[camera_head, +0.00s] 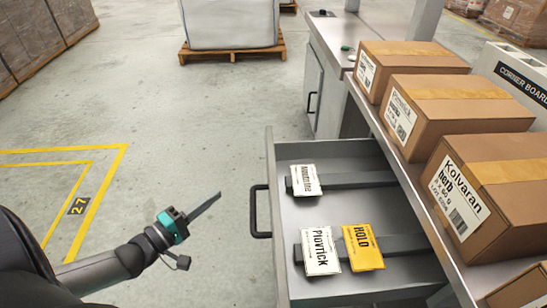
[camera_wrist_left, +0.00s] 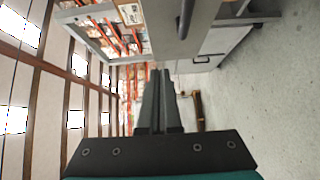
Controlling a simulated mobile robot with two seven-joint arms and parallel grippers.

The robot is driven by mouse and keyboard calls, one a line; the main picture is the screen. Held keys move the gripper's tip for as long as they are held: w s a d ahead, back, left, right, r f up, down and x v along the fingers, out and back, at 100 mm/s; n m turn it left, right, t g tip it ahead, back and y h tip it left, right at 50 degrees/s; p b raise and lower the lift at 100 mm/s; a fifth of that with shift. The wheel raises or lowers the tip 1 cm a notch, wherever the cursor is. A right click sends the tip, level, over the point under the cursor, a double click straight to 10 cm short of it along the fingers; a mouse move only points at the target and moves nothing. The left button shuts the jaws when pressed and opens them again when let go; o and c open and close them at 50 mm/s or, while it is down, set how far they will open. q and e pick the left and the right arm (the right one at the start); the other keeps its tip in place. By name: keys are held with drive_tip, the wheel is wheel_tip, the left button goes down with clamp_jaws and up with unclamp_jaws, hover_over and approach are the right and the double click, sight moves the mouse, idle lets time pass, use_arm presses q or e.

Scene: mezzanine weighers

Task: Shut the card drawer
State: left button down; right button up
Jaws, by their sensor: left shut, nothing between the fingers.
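The card drawer (camera_head: 272,192) is a grey metal drawer that stands pulled out from the bench in the head view. It holds white and yellow cards, among them a white Plovrick card (camera_head: 320,251) and a yellow HOLD card (camera_head: 362,247). Its dark handle (camera_head: 256,211) is on the left front face. My left gripper (camera_head: 218,196) is shut and empty, in the air to the left of the handle and apart from it. In the left wrist view the shut fingers (camera_wrist_left: 158,75) point ahead, with a dark handle (camera_wrist_left: 184,18) above them. My right gripper is not in view.
Several cardboard boxes (camera_head: 460,100) stand on the bench top above the drawer. A lower cabinet (camera_head: 313,88) with a handle is behind the drawer. A wrapped white load on a pallet (camera_head: 232,52) stands at the back. The floor left of the drawer is clear.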

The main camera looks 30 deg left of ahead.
use_arm(q)
drive_tip(key=shift+s+d+b+x, duration=0.1)
drive_tip(key=shift+d+b+x, duration=0.6)
drive_tip(key=shift+x, duration=1.4)
drive_tip(key=shift+s+d+b+x, duration=0.1)
drive_tip(key=shift+d+b+x, duration=0.15)
drive_tip(key=shift+b+x, duration=1.3)
drive_tip(key=shift+s+d+b+x, duration=0.15)
drive_tip(key=shift+d+b+x, duration=0.25)
drive_tip(key=shift+x, duration=2.25)
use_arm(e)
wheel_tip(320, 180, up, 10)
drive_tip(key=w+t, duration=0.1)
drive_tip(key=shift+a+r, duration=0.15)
use_arm(q)
drive_tip(key=shift+d, duration=0.1)
drive_tip(key=shift+d, duration=0.1)
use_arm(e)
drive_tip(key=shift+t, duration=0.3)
